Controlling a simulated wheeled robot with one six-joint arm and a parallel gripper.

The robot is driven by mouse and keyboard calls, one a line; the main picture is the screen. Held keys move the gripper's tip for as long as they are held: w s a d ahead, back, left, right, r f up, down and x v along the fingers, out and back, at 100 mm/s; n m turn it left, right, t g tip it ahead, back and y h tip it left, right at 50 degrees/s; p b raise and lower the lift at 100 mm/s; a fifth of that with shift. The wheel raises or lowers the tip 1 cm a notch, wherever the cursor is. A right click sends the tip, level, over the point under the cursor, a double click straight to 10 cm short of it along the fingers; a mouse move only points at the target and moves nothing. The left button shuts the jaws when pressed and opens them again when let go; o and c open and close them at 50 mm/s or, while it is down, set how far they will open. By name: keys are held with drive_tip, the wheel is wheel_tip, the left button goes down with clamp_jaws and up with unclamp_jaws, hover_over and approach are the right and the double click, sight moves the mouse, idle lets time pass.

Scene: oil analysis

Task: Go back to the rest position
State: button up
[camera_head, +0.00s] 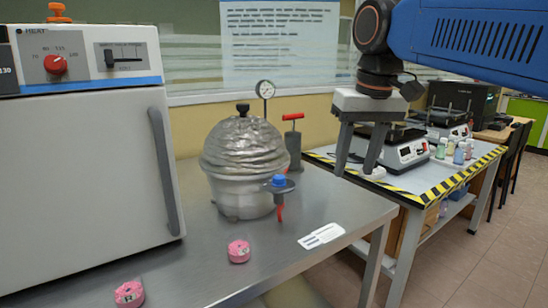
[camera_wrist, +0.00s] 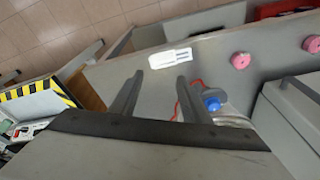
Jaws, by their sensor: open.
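My gripper (camera_head: 358,150) hangs from the blue arm in the upper right of the head view, with its two fingers apart and nothing between them. It is in the air near the right end of the steel table (camera_head: 190,262). In the wrist view the gripper (camera_wrist: 158,88) also shows two spread, empty fingers. Beyond them lies the steel table (camera_wrist: 222,62) with a white card (camera_wrist: 171,58) on it.
A metal vessel (camera_head: 243,160) with a gauge and blue-capped valve stands mid-table, a white oven (camera_head: 95,170) at left. Two pink round pieces (camera_head: 239,251) (camera_head: 129,293) lie in front. A striped-edge bench (camera_head: 420,187) with scales (camera_head: 403,147) stands at right. Floor at lower right is clear.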

drive_tip(key=s+d+f+t, duration=0.1)
drive_tip(key=s+d+f, duration=0.3)
drive_tip(key=f, duration=0.5)
drive_tip(key=s+d+f+m+t, duration=0.1)
drive_tip(key=s+d+f, duration=0.3)
drive_tip(key=f, duration=0.5)
drive_tip(key=s+d+f+m, duration=0.1)
drive_tip(key=s+d+f, duration=0.3)
drive_tip(key=s+f, duration=0.3)
wheel_tip(320, 180, down, 2)
drive_tip(key=shift+s+d+f+t+h, duration=0.2)
drive_tip(key=shift+s+t+h, duration=0.1)
drive_tip(key=shift+t, duration=0.1)
